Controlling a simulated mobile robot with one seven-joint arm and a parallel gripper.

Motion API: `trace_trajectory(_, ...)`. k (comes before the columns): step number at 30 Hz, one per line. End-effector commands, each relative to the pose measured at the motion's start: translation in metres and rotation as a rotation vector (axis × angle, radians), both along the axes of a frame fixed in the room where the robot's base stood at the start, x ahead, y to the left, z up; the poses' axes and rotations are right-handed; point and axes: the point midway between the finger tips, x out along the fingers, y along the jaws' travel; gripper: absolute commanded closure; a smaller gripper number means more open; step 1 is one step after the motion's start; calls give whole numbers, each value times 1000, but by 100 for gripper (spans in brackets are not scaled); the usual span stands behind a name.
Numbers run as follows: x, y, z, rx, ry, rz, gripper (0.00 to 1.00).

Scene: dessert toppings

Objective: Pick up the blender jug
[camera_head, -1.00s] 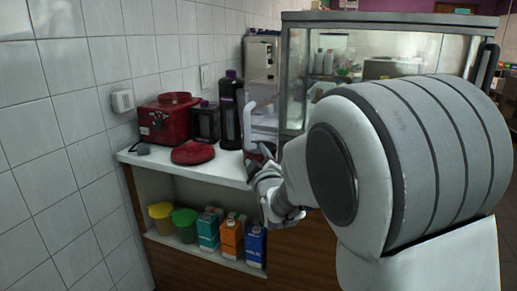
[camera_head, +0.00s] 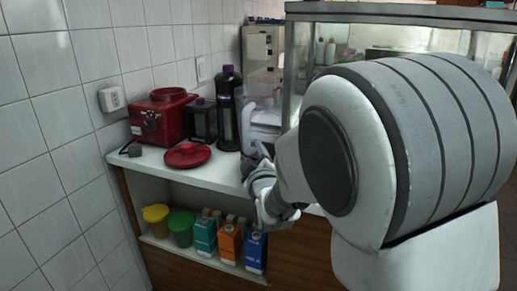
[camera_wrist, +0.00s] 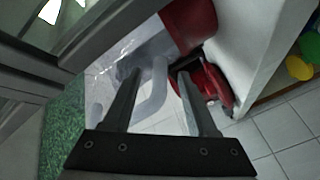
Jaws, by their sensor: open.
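The blender jug (camera_head: 266,118) stands on the counter in the head view, clear and pale with a light handle, partly hidden by my arm. In the wrist view the see-through jug (camera_wrist: 112,52) lies beyond the fingers, with its handle (camera_wrist: 155,92) between them. A red part (camera_wrist: 190,20) adjoins it at the top of that view. My gripper (camera_wrist: 158,74) is open, one finger on each side of the handle in the picture; I cannot tell whether they touch it. In the head view my gripper (camera_head: 254,160) is low in front of the jug.
A red blender base (camera_head: 158,122), a dark grinder-like container (camera_head: 201,122), a tall dark bottle (camera_head: 228,110) and a red lid (camera_head: 187,155) stand left of the jug. A glass case (camera_head: 350,45) is behind right.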

Motion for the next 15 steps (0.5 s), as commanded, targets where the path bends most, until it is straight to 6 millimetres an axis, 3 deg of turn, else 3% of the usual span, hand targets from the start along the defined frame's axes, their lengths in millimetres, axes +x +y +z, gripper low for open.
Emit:
trace_trajectory(8,-1,0,0,0,-1,-1,42)
trace_trajectory(15,-1,0,0,0,-1,-1,85)
